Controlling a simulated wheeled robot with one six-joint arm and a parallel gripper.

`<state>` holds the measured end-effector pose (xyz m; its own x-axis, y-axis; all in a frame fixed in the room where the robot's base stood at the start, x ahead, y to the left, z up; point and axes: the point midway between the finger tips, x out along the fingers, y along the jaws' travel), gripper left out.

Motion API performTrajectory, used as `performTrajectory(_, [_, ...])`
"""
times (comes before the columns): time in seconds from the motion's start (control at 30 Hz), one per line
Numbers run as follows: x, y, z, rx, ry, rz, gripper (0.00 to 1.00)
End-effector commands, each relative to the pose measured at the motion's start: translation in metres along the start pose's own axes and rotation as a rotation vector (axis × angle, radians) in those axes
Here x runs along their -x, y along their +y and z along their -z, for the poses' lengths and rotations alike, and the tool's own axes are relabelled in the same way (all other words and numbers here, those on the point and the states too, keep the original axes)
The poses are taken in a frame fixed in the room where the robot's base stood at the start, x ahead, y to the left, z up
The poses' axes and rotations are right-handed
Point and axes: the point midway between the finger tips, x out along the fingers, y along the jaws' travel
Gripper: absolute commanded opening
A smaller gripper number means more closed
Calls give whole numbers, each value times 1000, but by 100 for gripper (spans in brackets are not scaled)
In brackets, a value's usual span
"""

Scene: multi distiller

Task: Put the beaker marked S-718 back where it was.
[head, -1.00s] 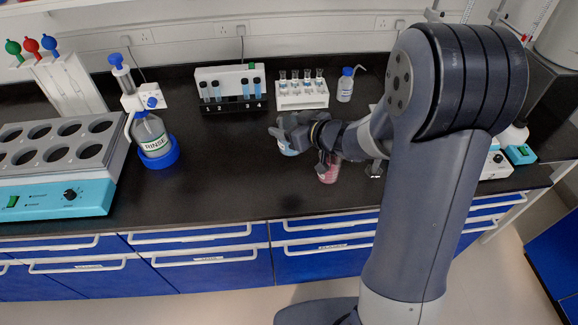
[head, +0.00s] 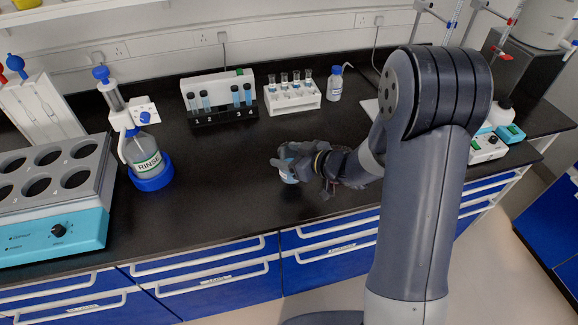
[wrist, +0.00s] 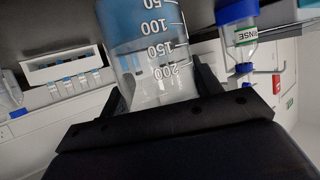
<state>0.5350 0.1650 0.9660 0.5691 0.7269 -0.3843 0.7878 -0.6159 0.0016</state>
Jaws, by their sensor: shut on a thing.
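A clear glass beaker (wrist: 150,62) with blue liquid and white volume marks is in my gripper (wrist: 162,92). The wrist view shows its marks up to 200 upside down; no S-718 marking is readable. In the head view my gripper (head: 296,163) is shut around the beaker (head: 289,178), over the middle of the black bench, and mostly covers it. I cannot tell whether the beaker touches the bench top.
Behind are a cuvette rack (head: 219,98), a vial rack (head: 293,98) and a blue-capped bottle (head: 335,86). White-teal devices (head: 488,148) stand right. The bench (head: 225,205) front-left of my gripper is clear.

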Motion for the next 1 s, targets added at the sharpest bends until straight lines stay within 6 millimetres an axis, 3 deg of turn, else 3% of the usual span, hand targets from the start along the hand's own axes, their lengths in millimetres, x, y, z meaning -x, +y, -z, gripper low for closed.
performTrajectory(0.3, [-14,0,-34,-2,0,0,32])
performTrajectory(0.77, [-17,0,-40,1,1,-1,32])
performTrajectory(0.8, [-16,0,-39,0,0,-1,63])
performTrajectory(1.0, [-16,0,-39,0,0,-1,79])
